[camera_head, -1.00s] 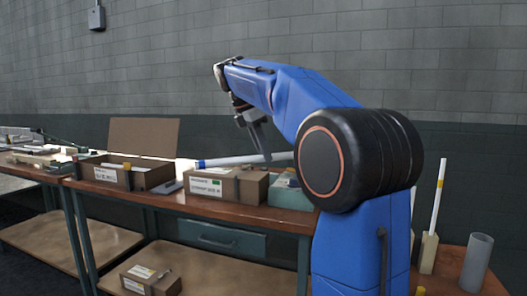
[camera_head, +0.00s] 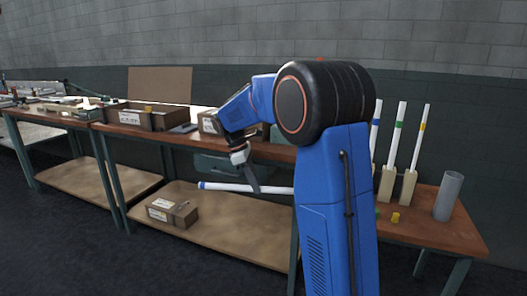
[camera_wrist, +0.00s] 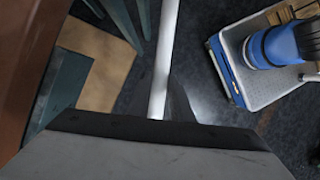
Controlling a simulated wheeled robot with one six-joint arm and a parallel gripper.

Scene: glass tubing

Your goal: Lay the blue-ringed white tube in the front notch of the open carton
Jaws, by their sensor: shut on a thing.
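My gripper (camera_head: 254,188) is shut on the white tube (camera_head: 222,187) near its middle. The tube lies about level, with its blue ring at the left end. In the wrist view the tube (camera_wrist: 164,60) runs up from between the fingers and out of the top edge. In the head view it appears below the bench top, over the lower shelf. A small cardboard carton (camera_head: 158,215) with white labels sits on that shelf, below and left of the tube. A larger open carton (camera_head: 168,122) stands on the bench top. I cannot make out a notch on either.
Another labelled carton (camera_head: 208,122) on the bench is partly hidden by my arm. The lower shelf (camera_head: 225,218) is mostly bare. At right, several ringed tubes stand in holders, with a grey cylinder (camera_head: 447,196) beside them.

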